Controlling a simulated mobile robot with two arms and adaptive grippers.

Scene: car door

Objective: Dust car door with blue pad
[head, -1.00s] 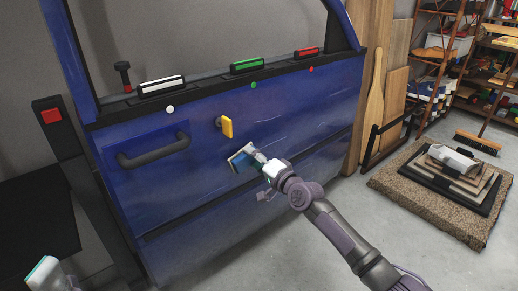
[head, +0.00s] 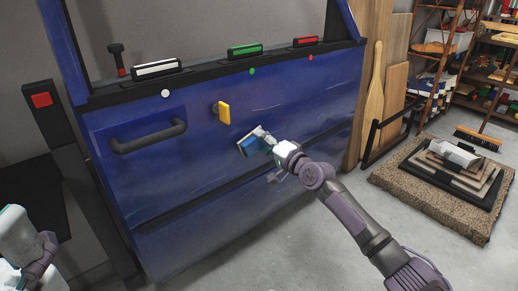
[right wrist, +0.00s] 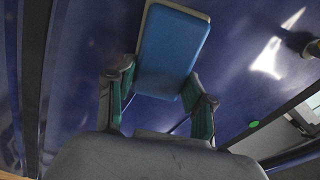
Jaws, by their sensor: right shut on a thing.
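The blue car door (head: 205,170) stands upright across the left and middle of the head view. My right gripper (head: 264,138) is shut on the blue pad (head: 250,147), in front of the door panel, below and right of the yellow handle. In the right wrist view the blue pad (right wrist: 172,50) sits between the fingertips of the gripper (right wrist: 160,88), with the door behind it. I cannot tell whether the pad touches the panel. Pale dusty streaks show on the door. Part of my left gripper (head: 22,235) shows at the lower left; its fingertips are not clear.
A dark door handle (head: 148,137) and the yellow handle (head: 222,112) stick out from the panel. White (head: 157,68), green (head: 245,50) and red (head: 305,41) blocks stand on the ledge. A stone-like slab (head: 440,195) lies on the floor right; floor between is clear.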

